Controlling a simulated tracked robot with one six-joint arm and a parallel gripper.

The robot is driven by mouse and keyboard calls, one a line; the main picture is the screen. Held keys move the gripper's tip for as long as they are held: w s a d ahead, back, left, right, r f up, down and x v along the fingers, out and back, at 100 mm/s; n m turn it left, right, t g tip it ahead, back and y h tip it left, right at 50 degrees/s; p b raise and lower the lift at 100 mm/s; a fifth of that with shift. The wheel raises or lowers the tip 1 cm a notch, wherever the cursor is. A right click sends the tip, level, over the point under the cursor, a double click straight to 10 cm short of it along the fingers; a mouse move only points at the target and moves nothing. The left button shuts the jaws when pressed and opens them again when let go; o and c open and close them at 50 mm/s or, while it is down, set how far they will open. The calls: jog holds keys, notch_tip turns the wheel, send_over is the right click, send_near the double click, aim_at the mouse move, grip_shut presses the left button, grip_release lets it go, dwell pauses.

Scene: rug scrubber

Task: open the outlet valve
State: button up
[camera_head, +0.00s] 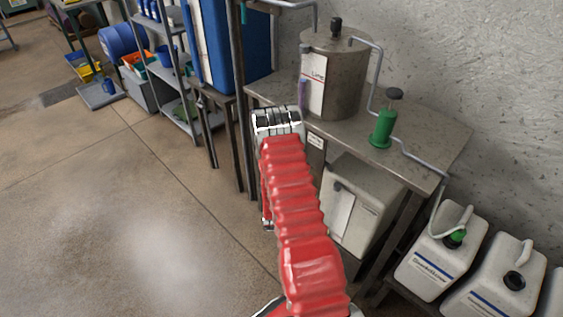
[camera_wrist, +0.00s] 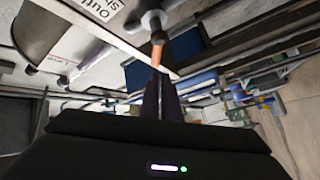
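In the wrist view a grey metal valve (camera_wrist: 152,21) with an orange part (camera_wrist: 157,52) shows at the top centre, beside a white sign reading "Outlet" (camera_wrist: 97,9). My gripper (camera_wrist: 160,88) points up toward the orange part with its dark purple fingers close together. I cannot tell whether they touch it or hold anything. In the head view my red-sleeved arm reaches to the table's front edge. The valve cannot be made out there; a small white plate (camera_head: 315,141) shows on that edge, right of my arm.
A metal tank labelled "Lime" (camera_head: 338,80) stands on the steel table (camera_head: 425,140), with pipes and a green fitting (camera_head: 381,130) beside it. A white container (camera_head: 355,205) stands below, and white jugs (camera_head: 440,250) at right. The floor (camera_head: 110,220) at left is clear.

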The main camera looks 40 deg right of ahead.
jog(key=w+a+r+y, duration=0.1)
jog(key=w+r, duration=0.1)
jog(key=w+a+r, duration=0.1)
jog(key=r, duration=0.1)
jog(key=w+r+y, duration=0.1)
jog(key=w+r, duration=0.1)
jog(key=shift+w+a+r+m+y, duration=0.2)
jog(key=shift+w+a+m+y, duration=0.1)
jog(key=shift+w+a, duration=0.1)
grip_shut()
jog(key=w+a+r+g+y, duration=0.2)
jog(key=a+r+y, duration=0.3)
jog(key=a+r, duration=0.7)
jog(key=s+a+r+g+y, duration=0.35)
jog(key=s+a+r, duration=0.35)
jog(key=s+a, duration=0.4)
jog(key=s+a+r+g+y, duration=0.1)
jog(key=s+a, duration=0.4)
jog(key=s, duration=0.7)
jog(key=s+a+r+m+g+y, duration=0.1)
jog(key=s+a+g, duration=0.3)
jog(key=s, duration=0.9)
jog(key=shift+s+a+m, duration=0.3)
jog(key=shift+a, duration=0.25)
jog(key=shift+s, duration=0.1)
